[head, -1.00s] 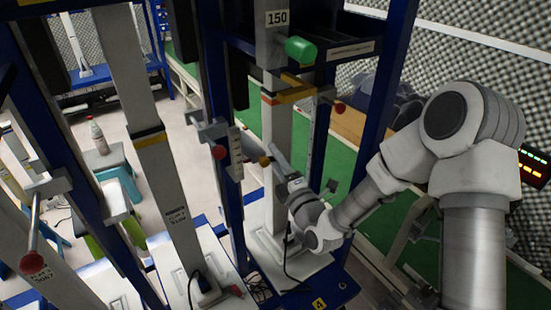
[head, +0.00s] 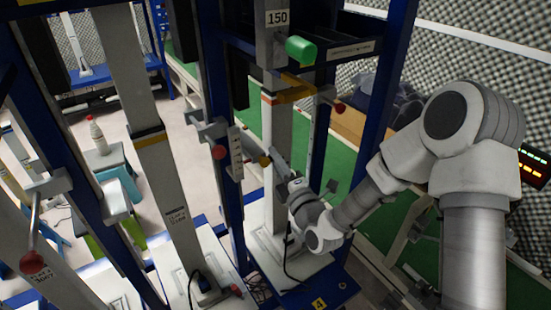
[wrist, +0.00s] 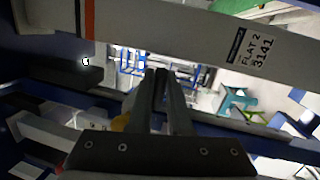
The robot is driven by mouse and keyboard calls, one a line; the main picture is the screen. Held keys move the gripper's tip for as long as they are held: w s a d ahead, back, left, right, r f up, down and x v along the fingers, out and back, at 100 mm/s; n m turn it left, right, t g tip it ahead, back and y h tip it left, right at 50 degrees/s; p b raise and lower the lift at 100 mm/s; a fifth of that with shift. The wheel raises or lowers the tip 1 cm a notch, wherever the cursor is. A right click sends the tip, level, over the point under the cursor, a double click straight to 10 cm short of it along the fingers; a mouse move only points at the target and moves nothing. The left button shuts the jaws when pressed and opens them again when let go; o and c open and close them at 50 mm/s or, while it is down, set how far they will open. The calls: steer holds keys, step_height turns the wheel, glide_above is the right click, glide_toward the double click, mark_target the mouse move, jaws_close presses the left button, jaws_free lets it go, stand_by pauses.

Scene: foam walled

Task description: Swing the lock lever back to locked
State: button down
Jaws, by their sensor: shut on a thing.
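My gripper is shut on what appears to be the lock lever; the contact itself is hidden.
A green handle (head: 300,50) sticks out above my gripper, under the 150 label. Red-knobbed handles stand left (head: 219,152) and right (head: 339,107) of the column. Blue posts (head: 384,90) rise close by. A bottle (head: 96,137) stands on a stool at the left.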

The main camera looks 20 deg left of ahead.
stand_by(0.8)
steer(key=shift+s+d+m+t+h+b, duration=0.1)
steer(key=shift+s+m+t+h+b, duration=0.25)
steer(key=shift+m+t+h+b, duration=0.6)
steer(key=shift+s+m+t+h+b, duration=0.4)
steer(key=shift+m+h+b, duration=0.2)
steer(key=shift+h+b, duration=0.75)
steer(key=shift+s+d+m+t+h+b, duration=0.1)
steer(key=shift+s+m+t+h+b, duration=0.2)
steer(key=shift+m+t+h+b, duration=0.8)
steer(key=shift+n+g, duration=0.35)
steer(key=c, duration=0.8)
jaws_free()
steer(key=shift+c, duration=0.2)
steer(key=shift+r+y, duration=0.1)
steer(key=shift+y, duration=0.2)
